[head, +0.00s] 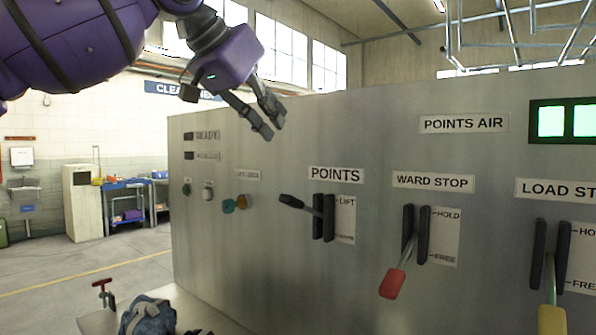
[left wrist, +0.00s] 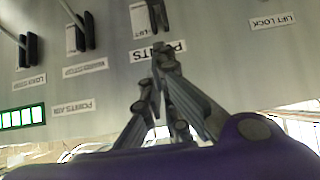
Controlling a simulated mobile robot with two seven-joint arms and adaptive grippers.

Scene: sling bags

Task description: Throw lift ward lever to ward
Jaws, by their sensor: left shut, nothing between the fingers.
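The points lever (head: 291,201) has a black grip pointing left out of a black slotted housing. Its plate (head: 345,219) reads LIFT at the top; the lower word is too blurred to read. The grip stands roughly level, tilted slightly up. My left gripper (head: 273,126) is shut and empty, above and left of the POINTS sign (head: 336,174) in the head view, apart from the lever. In the left wrist view, which is upside down, the left gripper (left wrist: 161,50) overlaps the POINTS sign, and the lever's housing (left wrist: 158,14) shows just beyond the fingertips. My right gripper is out of view.
The grey panel (head: 250,270) also bears a red-handled WARD STOP lever (head: 393,283), a yellow-handled LOAD STOP lever (head: 551,318), small knobs (head: 229,206) and green lamps (head: 551,121). A blue bag (head: 148,315) lies at the bottom left. Open floor lies left of the panel.

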